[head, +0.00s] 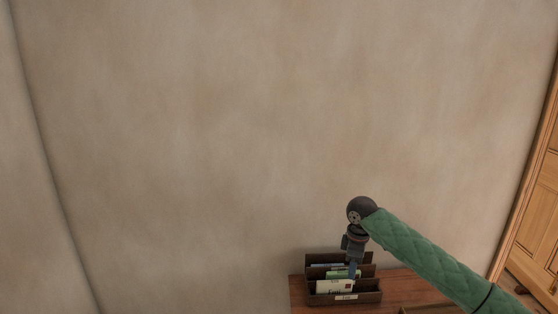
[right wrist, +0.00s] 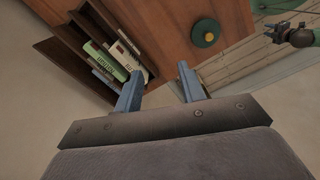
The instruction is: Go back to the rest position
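My right gripper (head: 352,268) reaches in from the right on a green-sleeved arm and points down over a dark wooden book rack (head: 358,298) in the head view. In the right wrist view, the right gripper (right wrist: 158,82) has its two fingers apart with nothing between them. My left gripper does not show in the head view.
The rack stands on a reddish wooden table (head: 298,290) against a bare beige wall (head: 240,130). A wooden door (head: 540,200) is at the right. A round green object (right wrist: 206,33) is on the wooden surface in the right wrist view.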

